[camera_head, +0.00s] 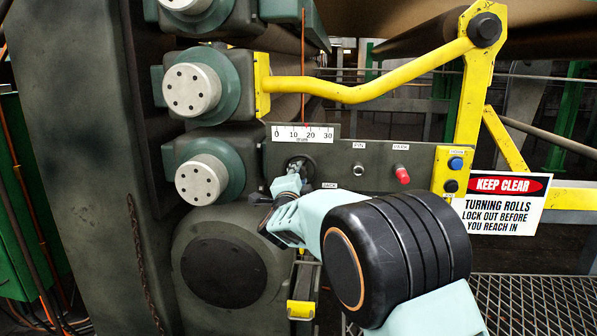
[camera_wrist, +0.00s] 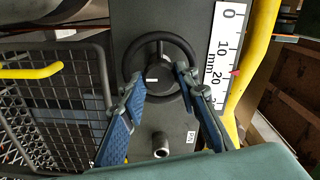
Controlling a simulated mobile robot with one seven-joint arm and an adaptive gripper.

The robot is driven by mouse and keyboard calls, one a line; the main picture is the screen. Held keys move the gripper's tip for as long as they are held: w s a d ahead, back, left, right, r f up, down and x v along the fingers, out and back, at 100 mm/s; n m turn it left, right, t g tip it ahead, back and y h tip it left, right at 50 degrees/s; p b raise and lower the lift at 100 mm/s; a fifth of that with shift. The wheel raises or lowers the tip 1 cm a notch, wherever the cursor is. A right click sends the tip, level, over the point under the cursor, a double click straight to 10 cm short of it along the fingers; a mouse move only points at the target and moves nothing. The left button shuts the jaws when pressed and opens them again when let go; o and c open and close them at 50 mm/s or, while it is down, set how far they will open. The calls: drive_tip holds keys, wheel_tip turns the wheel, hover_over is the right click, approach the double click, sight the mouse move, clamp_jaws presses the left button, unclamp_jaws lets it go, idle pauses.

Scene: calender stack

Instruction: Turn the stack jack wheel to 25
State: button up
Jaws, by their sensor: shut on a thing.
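The stack jack wheel (camera_wrist: 160,43) is a black handwheel with spokes and a round hub bearing a white mark, filling the upper middle of the wrist view. In the head view the wheel (camera_head: 296,160) sits on the grey panel's left part, largely covered by my gripper (camera_head: 292,176). In the wrist view my gripper (camera_wrist: 160,84) has its fingers on either side of the hub, within the rim, shut on the wheel. The white scale (camera_head: 302,135) above the wheel reads 0 to 30, with a red pointer between 10 and 20, nearer 20. The scale (camera_wrist: 222,62) in the wrist view agrees, marked mm.
Right of the wheel are a pin knob (camera_head: 358,170), a red park knob (camera_head: 401,174) and a yellow box (camera_head: 449,172) with blue and black buttons. Roll ends (camera_head: 202,179) stand left. A yellow guard bar (camera_head: 360,94) crosses above; a warning sign (camera_head: 500,204) hangs right.

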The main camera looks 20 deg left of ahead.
drive_tip(key=m+p, duration=0.7)
drive_tip(key=m, duration=1.1)
drive_tip(key=shift+m, duration=0.3)
idle(3.1)
